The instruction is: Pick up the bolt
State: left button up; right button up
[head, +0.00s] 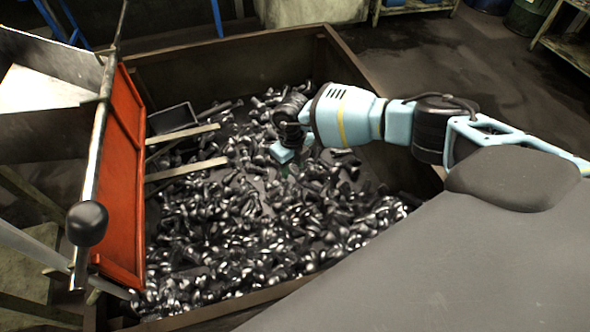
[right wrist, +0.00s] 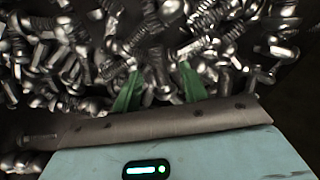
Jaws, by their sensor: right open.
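Many loose metal bolts (head: 235,235) lie heaped in a large dark bin. My right gripper (head: 288,168) reaches in from the right and points down at the heap in its upper middle part. In the right wrist view its two green fingers (right wrist: 160,86) are apart, with bolts (right wrist: 157,62) just beyond and between the tips. Whether the fingertips touch any bolt, I cannot tell. Which single bolt is meant is not clear, as they all look alike. My left gripper is not in view.
The bin's rim (head: 355,62) surrounds the heap. An orange panel (head: 122,180) with a metal bar and black knob (head: 87,223) stands along the left side. Two pale bars (head: 186,170) and a small dark tray (head: 172,117) jut over the heap. Open floor lies beyond.

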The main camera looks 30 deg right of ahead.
aim_at(292, 170)
jog(key=shift+f, duration=0.6)
grip_shut()
notch_tip(292, 170, up, 10)
jog(key=p, duration=0.1)
dwell(0.4)
